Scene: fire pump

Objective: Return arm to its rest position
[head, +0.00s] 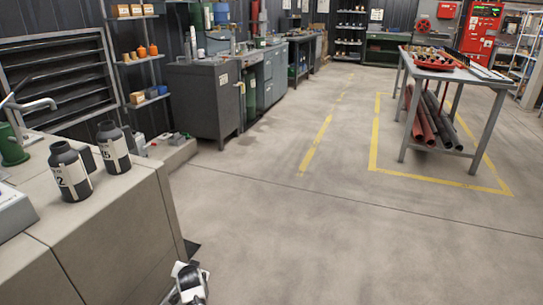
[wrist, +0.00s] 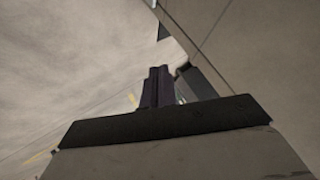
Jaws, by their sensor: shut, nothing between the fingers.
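My gripper (wrist: 157,72) shows in the wrist view as two dark fingers close together, shut and empty. Beyond the fingers is bare grey floor, with the corner of a beige block at the upper right. In the head view a white and black part of my arm shows at the bottom edge, low beside the beige counter (head: 95,235). The fingers cannot be made out there.
Two dark bottles with white labels, one at the front (head: 70,172) and one behind (head: 113,148), stand on the counter. A grey workbench (head: 205,100) lines the left wall. A metal table (head: 450,72) stands at the right. The floor (head: 320,235) between is clear.

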